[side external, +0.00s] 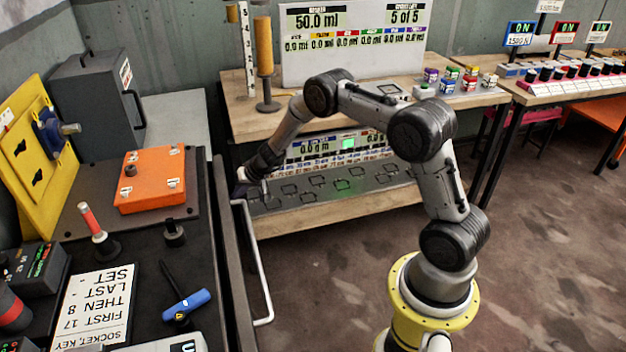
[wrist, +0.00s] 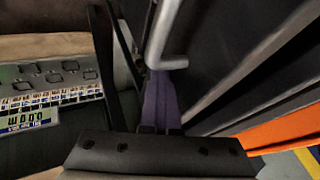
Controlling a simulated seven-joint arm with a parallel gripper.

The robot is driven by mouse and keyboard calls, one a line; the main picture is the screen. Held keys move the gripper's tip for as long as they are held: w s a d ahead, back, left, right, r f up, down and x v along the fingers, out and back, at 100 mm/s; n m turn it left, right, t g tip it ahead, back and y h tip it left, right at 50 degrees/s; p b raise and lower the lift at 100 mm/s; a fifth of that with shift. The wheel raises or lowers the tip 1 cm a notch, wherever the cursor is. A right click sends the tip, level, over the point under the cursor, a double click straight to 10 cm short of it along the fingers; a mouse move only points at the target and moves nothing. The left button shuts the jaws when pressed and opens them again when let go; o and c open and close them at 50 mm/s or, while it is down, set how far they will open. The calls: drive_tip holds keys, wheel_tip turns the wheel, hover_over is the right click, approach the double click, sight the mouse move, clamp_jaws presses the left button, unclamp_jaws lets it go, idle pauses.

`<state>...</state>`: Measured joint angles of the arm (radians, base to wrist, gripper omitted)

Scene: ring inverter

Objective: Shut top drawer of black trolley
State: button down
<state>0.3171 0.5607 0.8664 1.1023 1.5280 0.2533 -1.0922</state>
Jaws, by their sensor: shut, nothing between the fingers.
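The black trolley (side external: 200,262) stands at the left in the side external view. Its top drawer (side external: 236,285) is on the side facing my arm, and a narrow dark gap seems to show between its front and the trolley top. The drawer's long pale handle (side external: 260,265) sticks out along that front. My gripper (side external: 241,188) points down at the handle's far end. In the wrist view, the purple fingers of my gripper (wrist: 162,95) are shut and empty, close beside the bent end of the handle (wrist: 166,62). I cannot tell whether they touch it.
On the trolley top are an orange box (side external: 150,180), a blue-handled tool (side external: 188,304) and a white sign (side external: 98,300). A wooden bench (side external: 300,225) with a lower shelf stands just behind my gripper. The brown floor right of the handle is clear up to my base.

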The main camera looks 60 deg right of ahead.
drive_tip(key=w+a, duration=0.4)
drive_tip(key=shift+w+a, duration=0.35)
drive_tip(key=shift+a, duration=0.1)
